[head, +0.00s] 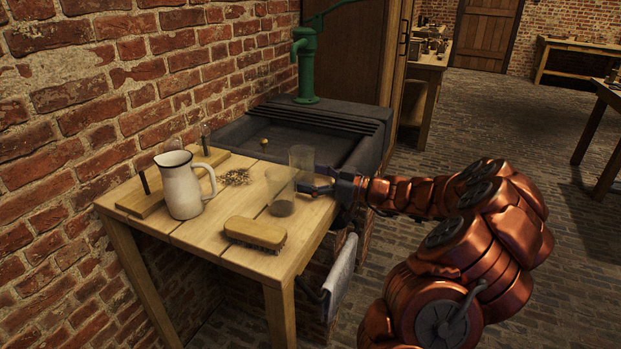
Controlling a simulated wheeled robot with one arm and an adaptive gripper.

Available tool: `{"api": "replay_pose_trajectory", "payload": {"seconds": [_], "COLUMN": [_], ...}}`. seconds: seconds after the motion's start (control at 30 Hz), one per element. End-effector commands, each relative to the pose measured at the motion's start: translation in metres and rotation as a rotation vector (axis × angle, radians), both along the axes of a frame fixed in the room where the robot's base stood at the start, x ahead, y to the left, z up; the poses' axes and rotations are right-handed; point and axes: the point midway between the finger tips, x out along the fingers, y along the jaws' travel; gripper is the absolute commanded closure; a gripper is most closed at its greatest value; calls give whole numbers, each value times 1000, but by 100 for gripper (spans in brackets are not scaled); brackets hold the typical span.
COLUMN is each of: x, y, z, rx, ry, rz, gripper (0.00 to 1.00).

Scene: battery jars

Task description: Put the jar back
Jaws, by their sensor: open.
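A clear glass jar (281,187) with dark stuff at its bottom stands on the wooden table near its right edge. A second clear glass jar (301,158) stands just behind it, towards the sink. My gripper (314,187) is open at the table's right edge, reaching in from the right. Its fingertips are close to the two jars. I cannot tell whether they touch either jar.
A white pitcher (184,186), a wooden brush (255,232) and a bristly tuft (235,176) are on the table (195,235). A wooden board with dark pegs (147,200) lies behind the pitcher. A dark sink (335,150) with a green pump (304,65) adjoins the table. A cloth (340,277) hangs at its right side.

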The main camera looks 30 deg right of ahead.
Motion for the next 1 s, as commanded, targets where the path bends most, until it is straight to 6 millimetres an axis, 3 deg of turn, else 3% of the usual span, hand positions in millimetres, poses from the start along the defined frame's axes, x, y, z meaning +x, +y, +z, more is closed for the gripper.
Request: {"api": "replay_pose_trajectory", "payload": {"seconds": [0.43, 0.8, 1.0], "x": [-2, -63, -87], "y": [-1, -45, -62], "z": [9, 4, 4], "rx": [0, 1, -2], "ry": [1, -2, -1], "rz": [0, -3, -3], "gripper": [9, 9, 9]}}
